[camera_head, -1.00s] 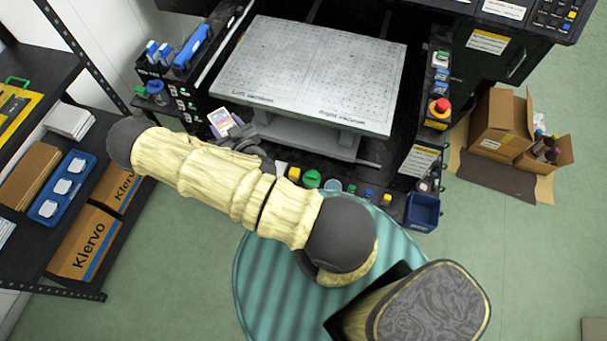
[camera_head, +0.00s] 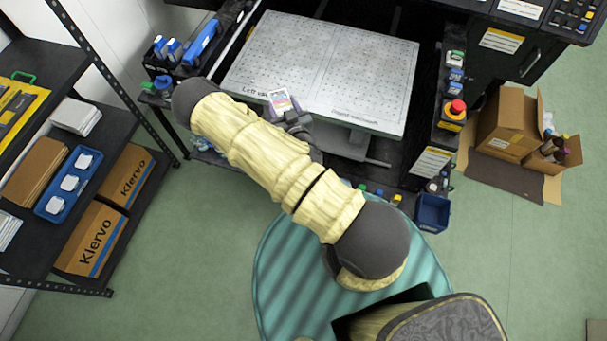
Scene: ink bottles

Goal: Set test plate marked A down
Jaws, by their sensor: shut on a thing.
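I cannot tell whether the plate touches the bed. The fingers are small and partly hidden by my wrist.
A black shelf at the left holds a blue tray (camera_head: 52,205) with several white items. Bottles and blue tools (camera_head: 203,42) stand left of the bed. A red stop button (camera_head: 457,106) and a blue bin (camera_head: 433,211) are at its right. An open cardboard box (camera_head: 508,122) is on the floor.

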